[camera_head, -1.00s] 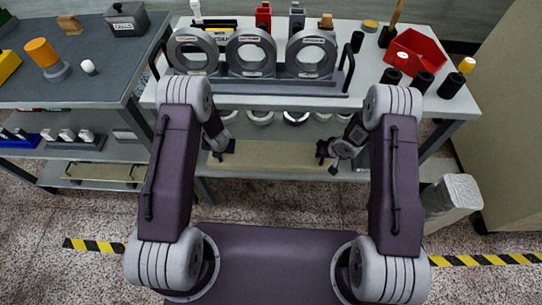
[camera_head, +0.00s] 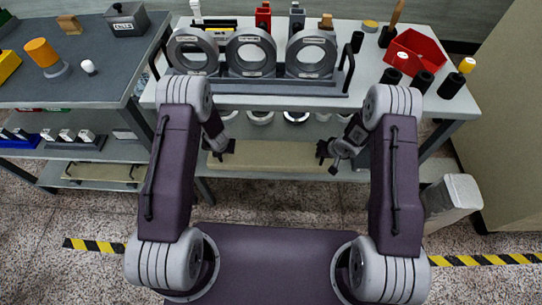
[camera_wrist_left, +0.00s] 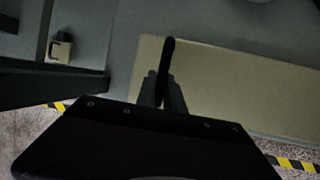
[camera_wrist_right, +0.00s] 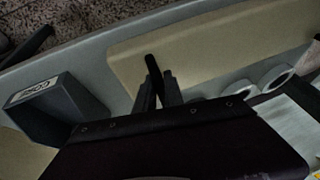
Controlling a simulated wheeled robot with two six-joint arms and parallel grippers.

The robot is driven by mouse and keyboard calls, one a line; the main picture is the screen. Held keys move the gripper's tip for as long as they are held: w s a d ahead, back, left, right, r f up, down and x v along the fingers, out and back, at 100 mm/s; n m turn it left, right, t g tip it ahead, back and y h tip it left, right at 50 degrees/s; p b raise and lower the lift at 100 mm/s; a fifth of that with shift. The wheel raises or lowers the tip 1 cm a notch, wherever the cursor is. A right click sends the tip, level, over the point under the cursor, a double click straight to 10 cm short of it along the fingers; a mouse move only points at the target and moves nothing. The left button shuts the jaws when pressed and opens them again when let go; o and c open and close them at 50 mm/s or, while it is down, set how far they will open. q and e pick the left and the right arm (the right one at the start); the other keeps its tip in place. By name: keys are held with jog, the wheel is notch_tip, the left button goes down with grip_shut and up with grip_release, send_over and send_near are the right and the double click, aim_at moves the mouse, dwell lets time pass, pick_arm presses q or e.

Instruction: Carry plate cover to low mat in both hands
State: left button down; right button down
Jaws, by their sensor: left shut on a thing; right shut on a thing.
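The plate cover appears to be the long beige slab (camera_head: 270,155) at the lower shelf level of the middle bench, lying level between my grippers. My left gripper (camera_head: 222,153) is shut on a dark upright handle (camera_wrist_left: 167,58) near the slab's left end. My right gripper (camera_head: 328,152) is shut on a matching dark handle (camera_wrist_right: 152,68) near its right end. The slab also shows in the left wrist view (camera_wrist_left: 235,85) and the right wrist view (camera_wrist_right: 200,45). Whether it touches the shelf is unclear. I cannot identify the low mat with certainty.
A rack of three grey rings (camera_head: 252,60) stands on the bench top above. Several pale rings (camera_head: 260,117) sit behind the slab. A beige panel with a dark bar (camera_head: 103,172) lies low under the left bench. A grey bin (camera_head: 455,198) stands at right.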

pick_arm(q)
jog(key=shift+w+r, duration=0.1)
jog(key=shift+r, duration=0.05)
pick_arm(e)
jog(key=shift+w+r, duration=0.1)
jog(key=shift+r, duration=0.05)
